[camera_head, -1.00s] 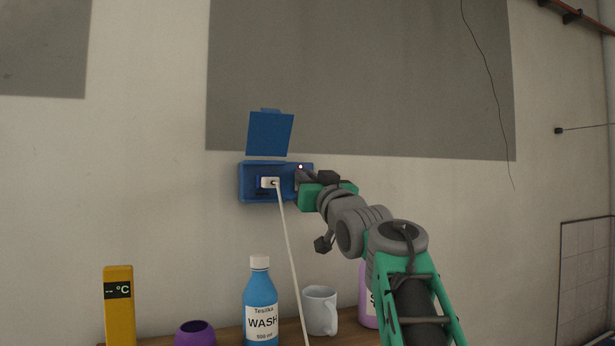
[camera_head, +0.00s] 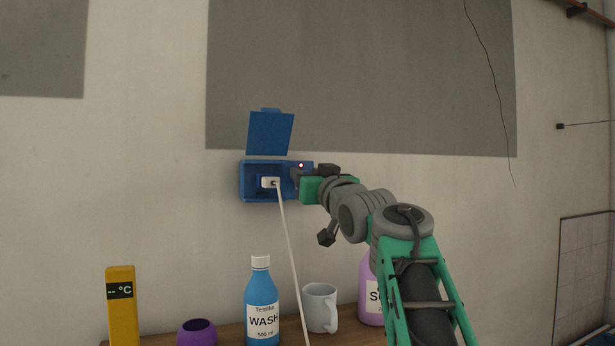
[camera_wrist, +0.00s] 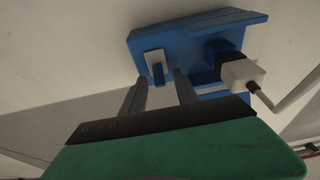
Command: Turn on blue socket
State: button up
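The blue socket box (camera_head: 246,192) is on the wall with its blue lid (camera_head: 270,134) raised. A white plug (camera_head: 270,183) with a white cable sits in its left part; the plug also shows in the wrist view (camera_wrist: 241,74). A small light (camera_head: 301,165) glows at the box's upper right. In the wrist view, a grey switch (camera_wrist: 157,68) in a pale frame is on the box beside the plug. My gripper (camera_wrist: 160,85) is open, its two fingers apart and pointing at the switch, with nothing between them. Contact with the box cannot be told.
Below, a wooden shelf holds a yellow thermometer (camera_head: 122,310), a purple bowl (camera_head: 197,333), a blue wash bottle (camera_head: 261,300), a white mug (camera_head: 319,307) and a lilac bottle (camera_head: 370,290) partly behind my arm. The cable hangs in front of the shelf between wash bottle and mug.

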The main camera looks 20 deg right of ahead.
jog(key=b+v, duration=0.3)
jog(key=v, duration=0.4)
jog(key=shift+s, duration=0.35)
jog(key=shift+f, duration=0.1)
